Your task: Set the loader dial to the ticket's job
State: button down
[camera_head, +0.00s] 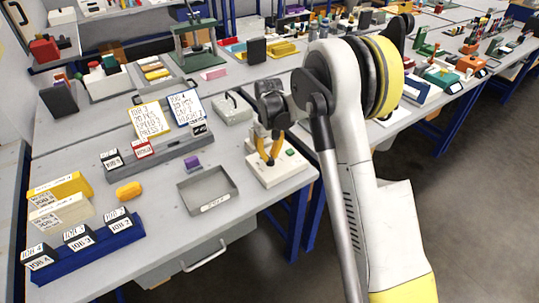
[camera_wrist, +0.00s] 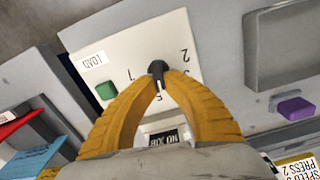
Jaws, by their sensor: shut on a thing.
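The loader (camera_head: 283,176) is a cream box at the table's right edge. The wrist view shows its cream face (camera_wrist: 135,42), upside down, with a LOAD label (camera_wrist: 94,61), a green button (camera_wrist: 106,90) and figures around a black dial (camera_wrist: 157,68). My gripper (camera_head: 268,160) is over the loader; in the wrist view its yellow fingers (camera_wrist: 160,78) are shut on the dial. A pale mark on the dial points toward the fingers. A small window (camera_wrist: 166,138) reads NO JOB, partly hidden.
A grey tray (camera_head: 183,196) lies left of the loader, with a purple block (camera_head: 192,162) behind it. A blue rack (camera_head: 90,250) holds JOB blocks at front left. An orange piece (camera_head: 129,191) lies near it. A grey handled box (camera_head: 232,108) stands behind the loader.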

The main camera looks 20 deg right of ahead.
jog(key=n, duration=0.3)
jog(key=shift+a+n, duration=0.15)
jog(key=shift+n, duration=0.15)
jog(key=n, duration=0.3)
jog(key=shift+s+a+n+p, duration=0.15)
jog(key=shift+s+n+p, duration=0.05)
jog(key=shift+n+p, duration=0.1)
jog(key=n, duration=0.6)
jog(key=shift+s+a, duration=0.15)
jog(key=shift+s, duration=0.1)
jog(key=c, duration=1.5)
grip_release()
